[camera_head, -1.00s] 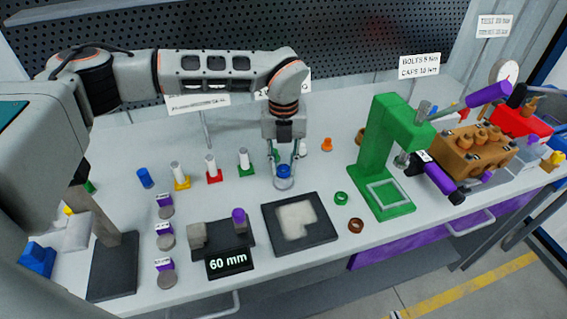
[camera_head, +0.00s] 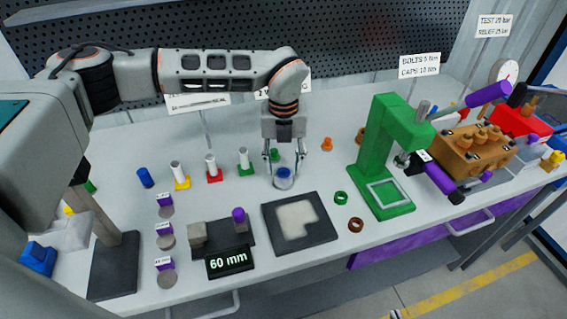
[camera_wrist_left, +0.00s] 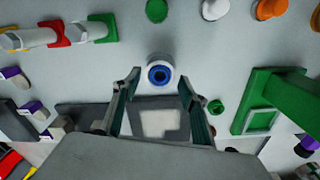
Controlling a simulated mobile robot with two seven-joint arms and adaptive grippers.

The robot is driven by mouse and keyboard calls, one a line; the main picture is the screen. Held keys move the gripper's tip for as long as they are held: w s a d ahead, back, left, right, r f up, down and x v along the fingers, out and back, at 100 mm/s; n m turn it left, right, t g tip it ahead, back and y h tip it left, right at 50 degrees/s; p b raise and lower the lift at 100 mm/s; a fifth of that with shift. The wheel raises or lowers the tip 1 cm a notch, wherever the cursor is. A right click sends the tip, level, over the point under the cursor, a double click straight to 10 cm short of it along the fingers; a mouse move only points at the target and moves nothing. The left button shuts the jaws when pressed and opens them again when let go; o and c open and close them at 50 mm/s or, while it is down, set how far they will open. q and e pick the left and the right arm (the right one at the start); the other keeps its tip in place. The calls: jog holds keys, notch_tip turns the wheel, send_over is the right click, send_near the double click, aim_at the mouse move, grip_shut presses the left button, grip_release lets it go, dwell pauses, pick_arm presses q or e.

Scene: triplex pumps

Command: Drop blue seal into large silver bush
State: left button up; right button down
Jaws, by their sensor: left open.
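The blue seal (camera_head: 283,173) sits in the top of the large silver bush (camera_head: 283,184), which stands upright on the bench. In the left wrist view the seal (camera_wrist_left: 159,74) is a blue ring with a dark centre, inside the pale rim of the bush (camera_wrist_left: 160,60). How deep it sits I cannot tell. My left gripper (camera_head: 284,168) is over the bush, its fingers spread on both sides of the seal and apart from it. In the left wrist view the open fingertips (camera_wrist_left: 159,78) hold nothing. My right gripper is not in view.
A dark tray with a pale pad (camera_head: 330,235) lies in front of the bush. A green press (camera_head: 372,150) stands to the right, with green (camera_head: 341,198) and brown (camera_head: 356,225) rings before it. Colored-base posts (camera_head: 212,168) stand left. An orange part (camera_head: 327,144) lies behind.

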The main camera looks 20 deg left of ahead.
pick_arm(q)
notch_tip(320, 180, up, 12)
dwell(0.6)
dwell(0.4)
